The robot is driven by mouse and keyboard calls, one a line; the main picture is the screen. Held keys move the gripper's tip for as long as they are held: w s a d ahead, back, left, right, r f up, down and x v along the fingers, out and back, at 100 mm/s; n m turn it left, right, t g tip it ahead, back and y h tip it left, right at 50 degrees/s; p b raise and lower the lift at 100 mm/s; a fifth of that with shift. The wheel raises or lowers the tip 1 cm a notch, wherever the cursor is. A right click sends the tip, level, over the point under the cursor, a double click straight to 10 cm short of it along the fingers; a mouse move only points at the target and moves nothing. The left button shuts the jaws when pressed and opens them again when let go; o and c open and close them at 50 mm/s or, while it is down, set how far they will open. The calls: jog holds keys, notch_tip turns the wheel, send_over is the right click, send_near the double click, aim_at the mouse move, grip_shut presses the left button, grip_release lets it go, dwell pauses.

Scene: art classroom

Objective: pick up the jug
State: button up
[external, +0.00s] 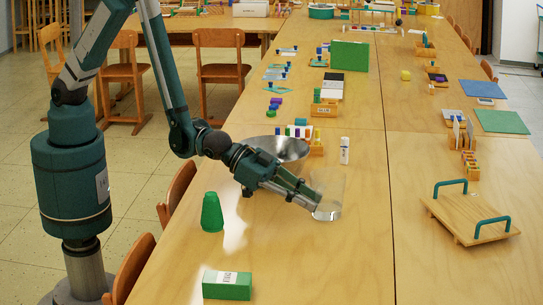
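A clear, glassy vessel, which looks like the jug (332,192), stands on the near wooden table. Its see-through walls are hard to make out, and I see no clear handle or spout. My gripper (318,197) reaches down to it from the left, with its fingertips at the vessel's left side and overlapping its outline. Whether the fingers are around the wall, inside it or only beside it cannot be told. The gap between the fingers is too small and blurred to read.
A metal bowl (286,149) sits just behind my gripper. A green cone-like piece (212,213) and a green box (227,285) stand to the left and front. A white labelled bottle (344,150) is behind the vessel. A wooden tray (468,216) with teal handles lies right.

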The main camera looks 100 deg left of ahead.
aim_at(319, 217)
jog(key=shift+b+x, duration=0.4)
jog(key=shift+x, duration=1.4)
jog(key=shift+a, duration=0.1)
grip_shut()
jog(key=shift+r, duration=0.2)
jog(key=shift+r+p, duration=1.3)
jog(key=shift+r, duration=3.4)
jog(key=shift+s, duration=0.1)
